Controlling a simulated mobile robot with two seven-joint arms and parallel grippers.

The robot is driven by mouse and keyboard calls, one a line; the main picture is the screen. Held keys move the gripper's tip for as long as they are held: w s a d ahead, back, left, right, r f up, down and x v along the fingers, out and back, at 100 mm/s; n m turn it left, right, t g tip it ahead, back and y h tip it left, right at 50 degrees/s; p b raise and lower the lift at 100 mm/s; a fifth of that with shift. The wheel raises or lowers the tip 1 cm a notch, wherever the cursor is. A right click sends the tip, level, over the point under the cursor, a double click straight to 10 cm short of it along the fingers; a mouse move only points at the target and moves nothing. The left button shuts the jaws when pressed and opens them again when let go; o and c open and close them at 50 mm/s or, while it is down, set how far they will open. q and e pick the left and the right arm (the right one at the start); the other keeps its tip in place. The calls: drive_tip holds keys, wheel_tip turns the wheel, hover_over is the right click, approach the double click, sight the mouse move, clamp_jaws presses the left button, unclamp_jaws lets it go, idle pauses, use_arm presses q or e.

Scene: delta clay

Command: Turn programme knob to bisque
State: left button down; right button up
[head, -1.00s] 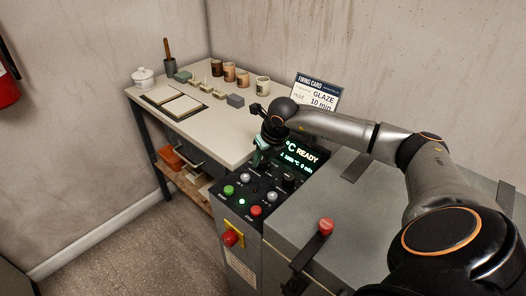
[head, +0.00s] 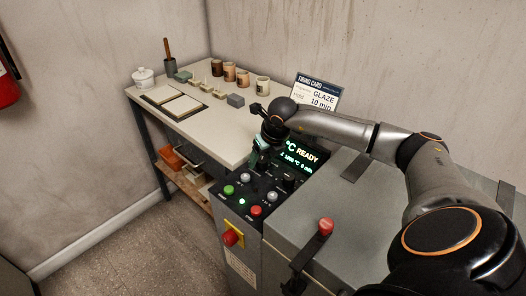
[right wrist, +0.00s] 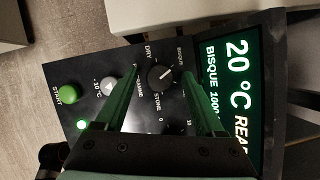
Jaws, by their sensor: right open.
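The programme knob (right wrist: 161,78) is a round dark knob on the black control panel (head: 256,187), ringed by labels including DRY, BISQUE and STONE. In the right wrist view its white pointer slants up and right, towards BISQUE. The green-lit display (right wrist: 231,95) reads 20 °C and BISQUE; it also shows in the head view (head: 303,157). My right gripper (right wrist: 159,74) is open, its two fingers on either side of the knob in the picture; I cannot tell whether they touch it. In the head view the right gripper (head: 259,153) hides the knob. My left gripper is not in view.
A green start button (right wrist: 69,94) and a grey button (right wrist: 109,86) are near the knob. A red emergency knob (head: 231,238) juts from the front. A firing card (head: 317,94) reads GLAZE, 10 min. Cups and tiles stand on the bench (head: 209,128) behind.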

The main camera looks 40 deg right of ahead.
drive_tip(key=v, duration=1.2)
drive_tip(key=shift+r, duration=0.3)
